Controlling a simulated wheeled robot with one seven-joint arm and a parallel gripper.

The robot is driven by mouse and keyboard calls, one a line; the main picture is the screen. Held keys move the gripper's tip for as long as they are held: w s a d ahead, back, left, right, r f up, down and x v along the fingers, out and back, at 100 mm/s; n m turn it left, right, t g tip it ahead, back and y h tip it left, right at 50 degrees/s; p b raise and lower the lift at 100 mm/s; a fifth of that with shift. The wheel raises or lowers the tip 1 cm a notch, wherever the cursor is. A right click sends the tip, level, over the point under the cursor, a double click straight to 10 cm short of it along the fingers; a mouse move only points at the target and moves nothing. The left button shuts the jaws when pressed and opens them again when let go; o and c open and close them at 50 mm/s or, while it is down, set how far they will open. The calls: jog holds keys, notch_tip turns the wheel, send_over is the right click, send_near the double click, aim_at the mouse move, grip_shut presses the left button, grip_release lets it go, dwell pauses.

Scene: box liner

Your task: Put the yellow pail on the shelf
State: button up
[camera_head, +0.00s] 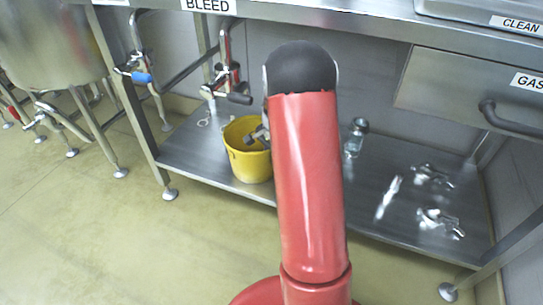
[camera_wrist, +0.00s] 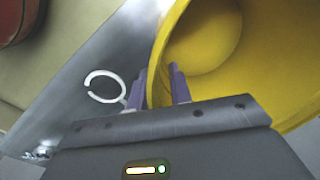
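The yellow pail (camera_head: 248,163) stands upright, seemingly on the lower metal shelf (camera_head: 191,154) near its front edge; whether its base touches the metal is hard to tell. My gripper (camera_head: 262,133) is at the pail's right rim, partly hidden behind my red arm. In the wrist view the pail (camera_wrist: 260,45) fills the upper right. My gripper's purple fingers (camera_wrist: 158,92) stand close together on either side of the pail's rim, one outside and one inside. They look shut on the wall, with yellow filling the narrow gap. The inside of the pail that shows looks empty.
A clear glass jar (camera_head: 355,138) and metal fittings (camera_head: 437,222) lie on the shelf's right part. A white ring-shaped thing (camera_wrist: 104,87) is left of the pail. Pipes with valves (camera_head: 232,85) hang above the pail. The table top (camera_head: 330,22) overhangs the shelf.

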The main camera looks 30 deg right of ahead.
jog(key=shift+o, duration=0.3)
notch_tip(320, 180, up, 8)
jog(key=p, duration=0.1)
jog(key=shift+s, duration=0.3)
jog(key=shift+d+f, duration=0.1)
